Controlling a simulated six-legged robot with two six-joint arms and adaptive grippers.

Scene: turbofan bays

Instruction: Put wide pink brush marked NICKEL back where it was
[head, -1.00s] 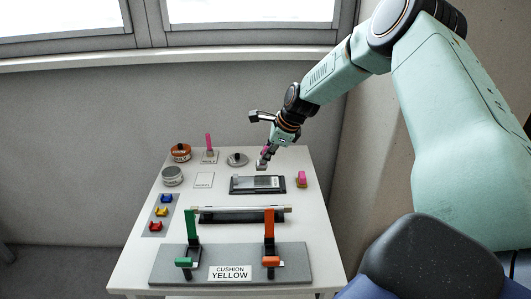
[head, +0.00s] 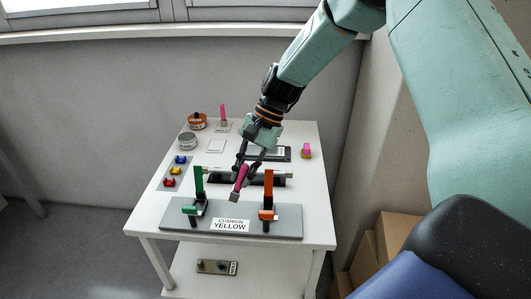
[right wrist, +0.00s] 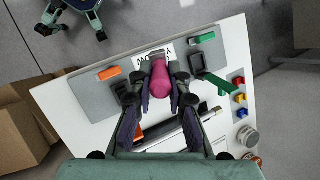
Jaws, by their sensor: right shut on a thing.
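My right gripper (head: 243,168) is shut on a pink-handled brush (head: 238,184). The brush hangs tilted, pale end down, above the table between the green and orange clamps. In the right wrist view the same brush (right wrist: 160,82) sits between the fingers of my right gripper (right wrist: 158,88); no marking on it can be read. A slim pink brush (head: 223,112) stands upright on a small card at the back. A short pink item (head: 306,150) stands at the right. An empty white card (head: 216,146) lies left of the middle. My left gripper is not seen.
A grey plate (head: 285,222) labelled CUSHION YELLOW carries green (head: 199,182) and orange (head: 269,188) uprights, with a dark bar behind. Orange (head: 197,122) and grey (head: 188,141) tins stand at left, near coloured clips. A dark tray (head: 282,153) lies behind the gripper.

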